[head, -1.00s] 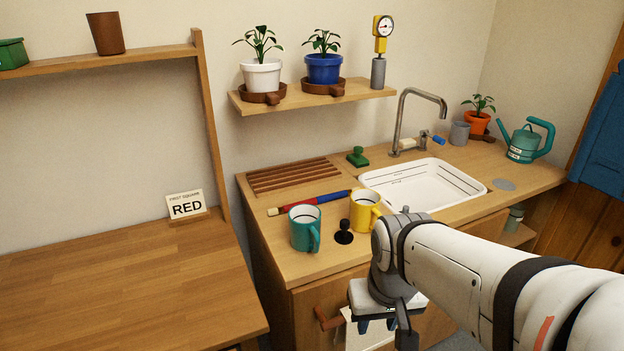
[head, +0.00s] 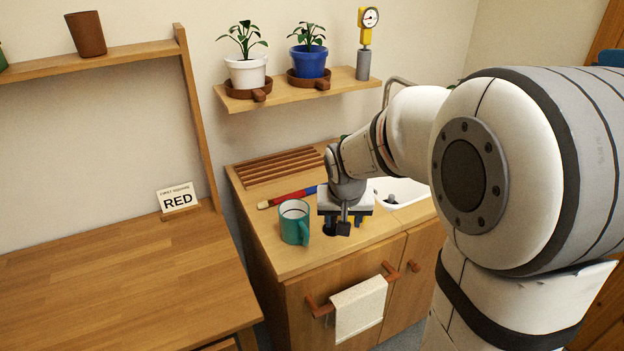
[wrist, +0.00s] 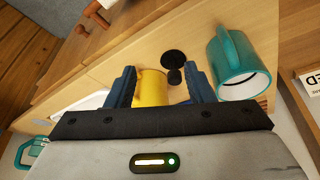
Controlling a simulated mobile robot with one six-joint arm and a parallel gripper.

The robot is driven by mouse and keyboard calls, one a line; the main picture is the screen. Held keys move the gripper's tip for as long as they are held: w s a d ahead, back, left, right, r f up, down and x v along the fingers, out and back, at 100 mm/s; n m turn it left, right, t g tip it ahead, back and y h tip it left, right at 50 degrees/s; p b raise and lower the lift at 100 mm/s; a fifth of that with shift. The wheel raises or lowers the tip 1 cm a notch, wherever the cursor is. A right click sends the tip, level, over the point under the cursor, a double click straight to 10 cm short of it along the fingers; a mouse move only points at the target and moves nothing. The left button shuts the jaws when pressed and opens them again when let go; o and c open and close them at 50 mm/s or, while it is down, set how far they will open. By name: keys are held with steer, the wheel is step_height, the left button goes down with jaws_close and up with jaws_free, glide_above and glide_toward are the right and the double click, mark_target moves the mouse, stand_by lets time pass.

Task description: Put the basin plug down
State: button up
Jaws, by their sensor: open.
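The black basin plug (wrist: 173,59) stands on the wooden counter (wrist: 118,68) with its knob up, between the teal mug (wrist: 240,65) and the yellow mug (wrist: 151,88) in the wrist view. In the head view the plug (head: 329,230) shows only in part under my gripper (head: 346,221). My gripper (wrist: 162,84) is open and empty; its blue fingers are spread over the plug and the yellow mug. I cannot tell whether a finger touches either. The white basin (head: 405,190) is mostly hidden behind my arm.
The teal mug (head: 294,222) stands close left of my gripper. A red and blue stick (head: 288,197) lies behind it. A towel (head: 360,308) hangs on a rail at the counter front.

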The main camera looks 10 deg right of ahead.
steer(key=shift+t, duration=0.3)
steer(key=w+f, duration=0.2)
steer(key=w, duration=0.1)
steer(key=w+f, duration=0.5)
steer(key=w, duration=0.1)
steer(key=shift+a+f+p, duration=0.1)
steer(key=shift+f+p, duration=0.05)
steer(key=shift+p, duration=0.2)
jaws_close()
